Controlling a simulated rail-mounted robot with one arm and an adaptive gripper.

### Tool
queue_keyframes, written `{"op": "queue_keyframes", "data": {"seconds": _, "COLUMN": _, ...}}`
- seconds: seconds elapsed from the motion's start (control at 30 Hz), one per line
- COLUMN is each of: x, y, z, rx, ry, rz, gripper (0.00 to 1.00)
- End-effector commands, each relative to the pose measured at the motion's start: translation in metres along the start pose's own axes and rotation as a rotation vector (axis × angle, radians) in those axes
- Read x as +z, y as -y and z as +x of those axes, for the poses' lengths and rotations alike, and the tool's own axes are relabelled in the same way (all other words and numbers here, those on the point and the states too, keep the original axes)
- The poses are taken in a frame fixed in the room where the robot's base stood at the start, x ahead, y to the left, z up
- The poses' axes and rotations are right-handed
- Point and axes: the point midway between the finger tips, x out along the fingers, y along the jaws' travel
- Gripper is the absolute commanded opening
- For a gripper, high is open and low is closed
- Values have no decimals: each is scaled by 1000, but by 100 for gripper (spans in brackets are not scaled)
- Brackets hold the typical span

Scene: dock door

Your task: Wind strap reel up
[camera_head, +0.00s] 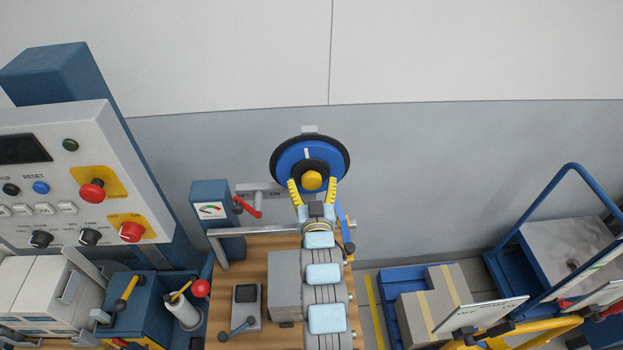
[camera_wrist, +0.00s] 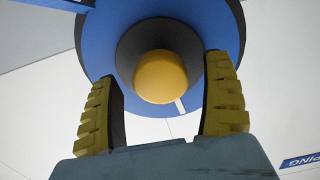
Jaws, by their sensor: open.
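The strap reel (camera_head: 284,162) is a blue disc with a black rim, mounted at the grey wall. A yellow knob (camera_head: 312,180) sticks out of a dark hub in it. A white mark shows on the blue face above the hub in the head view. In the wrist view the reel (camera_wrist: 104,45) fills the top, with the knob (camera_wrist: 160,76) near the centre. My gripper (camera_head: 312,187) is open, its yellow ribbed fingers to the left and right of the knob. In the wrist view my gripper (camera_wrist: 163,90) shows gaps between both fingers and the knob.
A red-handled lever (camera_head: 248,208) by a grey plate is left of the reel. A blue post with a gauge (camera_head: 211,211) and a control panel (camera_head: 75,180) stand farther left. A wooden bench (camera_head: 250,255) lies below. Blue crate (camera_head: 400,285) and cart (camera_head: 570,245) are at right.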

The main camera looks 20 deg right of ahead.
Motion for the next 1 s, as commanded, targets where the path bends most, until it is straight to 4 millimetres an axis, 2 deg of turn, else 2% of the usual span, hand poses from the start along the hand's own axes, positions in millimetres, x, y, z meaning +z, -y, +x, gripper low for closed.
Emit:
{"op": "queue_keyframes", "data": {"seconds": 0.2, "x": 2, "y": 0, "z": 12, "rx": 0, "ry": 3, "rz": 0, "gripper": 82}}
{"op": "queue_keyframes", "data": {"seconds": 0.53, "x": 1, "y": 0, "z": 13, "rx": 0, "ry": 1, "rz": 0, "gripper": 82}}
{"op": "queue_keyframes", "data": {"seconds": 0.57, "x": 1, "y": 0, "z": 13, "rx": 0, "ry": 1, "rz": 0, "gripper": 78}}
{"op": "queue_keyframes", "data": {"seconds": 0.7, "x": 1, "y": 0, "z": 13, "rx": 0, "ry": 1, "rz": 0, "gripper": 37}}
{"op": "queue_keyframes", "data": {"seconds": 0.8, "x": 1, "y": 0, "z": 13, "rx": 0, "ry": 1, "rz": 0, "gripper": 13}}
{"op": "queue_keyframes", "data": {"seconds": 1.0, "x": 3, "y": 0, "z": 13, "rx": 0, "ry": 1, "rz": 35, "gripper": 12}}
